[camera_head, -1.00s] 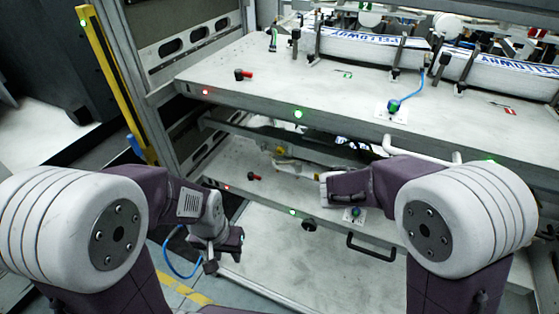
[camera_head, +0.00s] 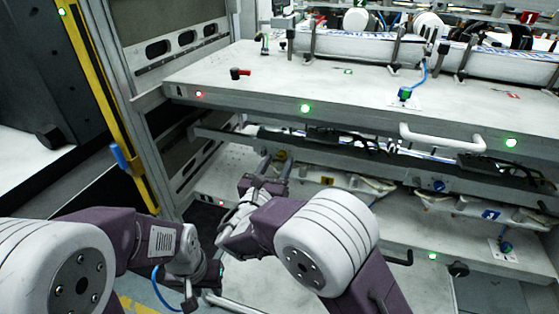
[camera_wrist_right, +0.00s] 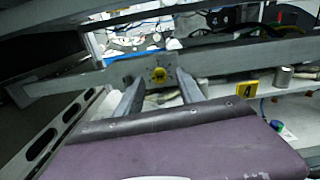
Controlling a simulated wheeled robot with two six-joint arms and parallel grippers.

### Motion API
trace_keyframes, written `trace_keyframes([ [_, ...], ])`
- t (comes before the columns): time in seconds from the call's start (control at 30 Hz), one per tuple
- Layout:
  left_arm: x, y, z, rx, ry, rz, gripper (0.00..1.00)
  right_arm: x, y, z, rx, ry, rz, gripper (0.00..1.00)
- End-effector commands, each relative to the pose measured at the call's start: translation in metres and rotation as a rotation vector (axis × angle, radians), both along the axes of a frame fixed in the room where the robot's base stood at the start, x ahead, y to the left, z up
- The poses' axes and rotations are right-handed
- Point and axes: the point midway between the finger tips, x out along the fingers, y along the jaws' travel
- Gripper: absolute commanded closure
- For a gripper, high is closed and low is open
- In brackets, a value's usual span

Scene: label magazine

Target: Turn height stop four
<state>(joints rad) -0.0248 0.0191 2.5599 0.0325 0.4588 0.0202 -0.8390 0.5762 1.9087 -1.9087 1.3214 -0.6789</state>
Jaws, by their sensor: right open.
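In the head view the knob (camera_head: 282,156) is small, at the left of the gap below the upper shelf.
The upper shelf (camera_head: 240,98) is above the right gripper, with a white handle (camera_head: 455,141) at its front. A yellow post (camera_head: 100,90) stands at the left. A lower shelf (camera_head: 405,225) lies below, and a grey cylinder (camera_wrist_right: 282,76) is right of the tag.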

Motion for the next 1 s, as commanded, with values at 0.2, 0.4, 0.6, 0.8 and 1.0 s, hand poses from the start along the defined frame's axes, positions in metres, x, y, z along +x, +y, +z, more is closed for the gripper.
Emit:
trace_keyframes([
  [0.2, 0.0, 0.0, 0.0, 0.0, 0.0, 0.0, 0.64, 0.019, -0.006, 0.0, 0.0, 0.001, 0.001, 0.56],
  [0.4, 0.0, 0.0, 0.0, 0.0, 0.0, 0.0, 0.64, 0.019, -0.006, 0.0, 0.0, 0.001, 0.001, 0.56],
  [0.6, 0.0, 0.0, 0.0, 0.0, 0.0, 0.0, 0.64, 0.019, -0.006, 0.0, 0.0, 0.001, 0.001, 1.0],
  [0.8, 0.0, 0.0, -0.002, 0.0, 0.0, 0.0, 0.64, 0.019, -0.006, -0.001, 0.006, -0.001, 0.001, 1.0],
  [1.0, 0.0, 0.0, -0.014, 0.0, 0.0, 0.0, 0.64, 0.019, -0.006, -0.003, 0.064, -0.021, 0.0, 1.0],
])
